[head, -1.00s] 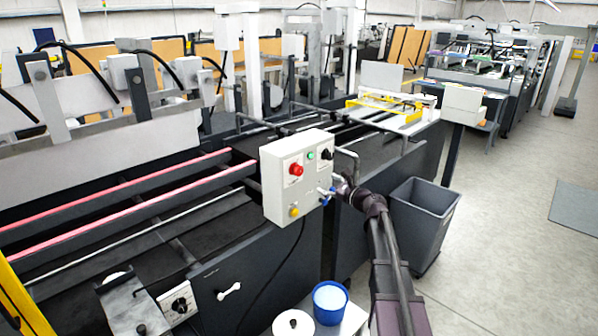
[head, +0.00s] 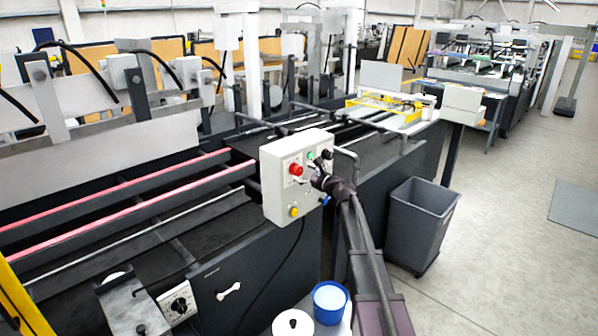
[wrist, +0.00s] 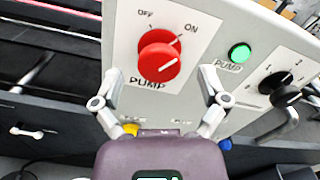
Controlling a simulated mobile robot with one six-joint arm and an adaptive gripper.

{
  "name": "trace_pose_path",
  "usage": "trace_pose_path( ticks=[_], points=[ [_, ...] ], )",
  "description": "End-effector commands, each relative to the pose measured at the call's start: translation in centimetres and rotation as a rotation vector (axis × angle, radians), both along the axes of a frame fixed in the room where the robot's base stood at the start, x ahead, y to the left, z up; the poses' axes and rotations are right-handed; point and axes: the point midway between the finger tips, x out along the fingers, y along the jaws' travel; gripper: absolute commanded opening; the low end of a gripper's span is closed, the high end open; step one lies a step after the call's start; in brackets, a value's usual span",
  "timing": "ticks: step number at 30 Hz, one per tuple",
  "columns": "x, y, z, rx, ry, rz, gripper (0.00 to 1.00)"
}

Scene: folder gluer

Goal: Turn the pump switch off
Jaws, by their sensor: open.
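The pump switch is a red round knob (wrist: 158,58) on a light grey control box, with OFF printed at its upper left, ON at its upper right and PUMP below. Its white mark appears to face the ON side. In the head view the red knob (head: 296,169) is on the box's upper left. My gripper (wrist: 160,76) is open, with one finger on each side below the knob, apart from it and holding nothing. In the head view my gripper (head: 312,176) is in front of the box, right of the knob.
A green lamp (wrist: 239,52) labelled PUMP and a black selector knob (wrist: 285,96) are right of the switch. A yellow button (head: 294,212) is lower on the box (head: 277,200). A blue tub (head: 330,300) stands below, and a grey bin (head: 418,222) stands right of my arm.

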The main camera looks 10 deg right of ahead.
Motion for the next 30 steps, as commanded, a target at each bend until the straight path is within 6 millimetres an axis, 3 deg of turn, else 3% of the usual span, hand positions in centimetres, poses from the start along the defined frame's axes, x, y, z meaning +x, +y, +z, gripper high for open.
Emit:
trace_pose_path(
  ticks=[6,19,20,28,30],
  points=[
    [1.8,1.3,0.0,0.0,0.0,0.001,0.93],
    [2.2,1.7,0.0,0.0,0.0,0.001,0.93],
    [2.2,1.7,0.0,0.0,0.0,0.001,0.91],
    [2.2,1.7,0.0,0.0,0.0,0.001,0.11],
    [2.2,1.7,0.0,0.0,0.0,0.001,0.11]
  ],
)
